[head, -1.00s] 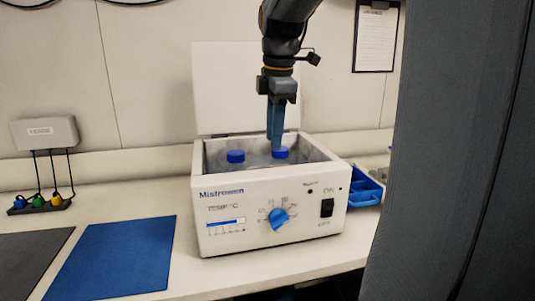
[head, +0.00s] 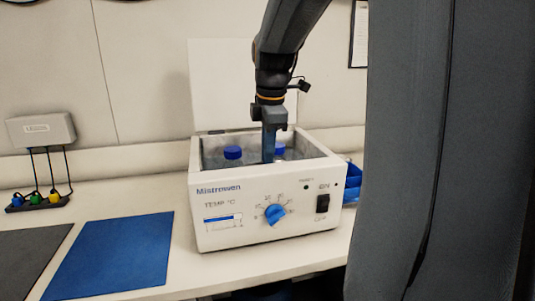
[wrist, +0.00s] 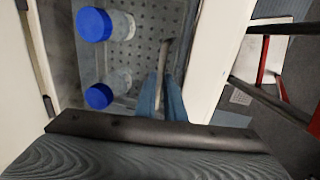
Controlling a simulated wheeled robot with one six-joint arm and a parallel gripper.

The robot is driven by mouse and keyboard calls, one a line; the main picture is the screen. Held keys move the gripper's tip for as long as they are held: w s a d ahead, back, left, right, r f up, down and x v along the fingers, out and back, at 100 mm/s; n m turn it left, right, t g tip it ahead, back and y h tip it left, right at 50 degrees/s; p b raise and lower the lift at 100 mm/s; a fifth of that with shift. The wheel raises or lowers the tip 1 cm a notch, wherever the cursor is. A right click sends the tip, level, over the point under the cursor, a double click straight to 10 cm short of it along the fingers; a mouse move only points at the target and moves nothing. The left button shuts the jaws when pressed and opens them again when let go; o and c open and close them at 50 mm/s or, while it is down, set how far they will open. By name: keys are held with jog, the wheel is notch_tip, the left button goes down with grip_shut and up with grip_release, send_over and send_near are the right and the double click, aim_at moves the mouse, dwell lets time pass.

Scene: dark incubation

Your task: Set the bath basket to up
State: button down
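The white water bath (head: 258,225) stands on the bench with its lid (head: 222,90) up behind it. Inside are two bottles with blue caps, a left one (head: 232,153) and a right one (head: 279,150). The wrist view shows the perforated basket floor (wrist: 150,48) beside the bottles. A thin grey bar (wrist: 167,50), seemingly the basket's handle, runs between my fingers. My gripper (head: 268,158) points down into the bath, its tips hidden in the head view. In the wrist view its blue fingers (wrist: 161,95) are close together around the bar; whether they press on it is unclear.
A blue mat (head: 112,255) lies to the left. A blue tray (head: 352,183) stands right of the bath. A dark column fills the right side.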

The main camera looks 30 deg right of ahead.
notch_tip(320, 180, up, 12)
jog(key=p, duration=0.9)
jog(key=shift+w+r, duration=0.15)
jog(key=c, duration=2)
grip_release()
jog(key=shift+o, duration=0.8)
notch_tip(320, 180, up, 8)
jog(key=s+b, duration=0.1)
jog(key=shift+s+a+f+b, duration=0.2)
jog(key=shift+s+f+b, duration=0.05)
jog(key=shift+s+b, duration=0.1)
